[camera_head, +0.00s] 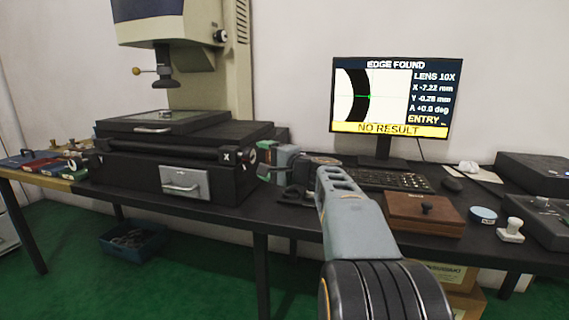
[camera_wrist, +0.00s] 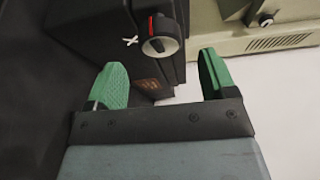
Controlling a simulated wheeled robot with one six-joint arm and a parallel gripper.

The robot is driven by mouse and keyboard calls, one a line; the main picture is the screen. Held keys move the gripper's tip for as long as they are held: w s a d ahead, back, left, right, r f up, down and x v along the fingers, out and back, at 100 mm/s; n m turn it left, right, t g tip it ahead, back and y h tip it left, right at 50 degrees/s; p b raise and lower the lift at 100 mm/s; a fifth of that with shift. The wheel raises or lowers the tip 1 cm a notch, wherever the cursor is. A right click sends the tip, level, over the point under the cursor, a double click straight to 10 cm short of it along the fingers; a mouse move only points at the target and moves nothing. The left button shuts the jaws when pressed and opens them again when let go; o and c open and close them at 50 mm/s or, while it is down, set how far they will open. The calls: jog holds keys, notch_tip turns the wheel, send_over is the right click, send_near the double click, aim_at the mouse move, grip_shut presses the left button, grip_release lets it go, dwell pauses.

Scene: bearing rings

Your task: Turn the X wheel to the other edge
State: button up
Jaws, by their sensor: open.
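The X wheel (camera_wrist: 161,38) is a dark knob with a pale rim and a red mark, on the dark side of the measuring stage, next to a white X. My gripper (camera_wrist: 162,78) is open and empty. Its green fingers point towards the wheel, which shows beyond and between the tips, apart from them. The monitor (camera_head: 390,97) reads EDGE FOUND, X -7.22 mm and NO RESULT, with a green mark on a black arc.
The measuring machine's stage (camera_head: 130,165) stands on the black table, with its column behind. A keyboard (camera_head: 385,180), a brown wooden box (camera_head: 424,217) and a white stamp-like piece (camera_head: 510,230) are to the right. A blue bin (camera_head: 133,242) is on the green floor.

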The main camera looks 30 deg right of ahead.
jog(key=p+v, duration=0.1)
jog(key=v, duration=0.6)
jog(key=shift+s, duration=0.3)
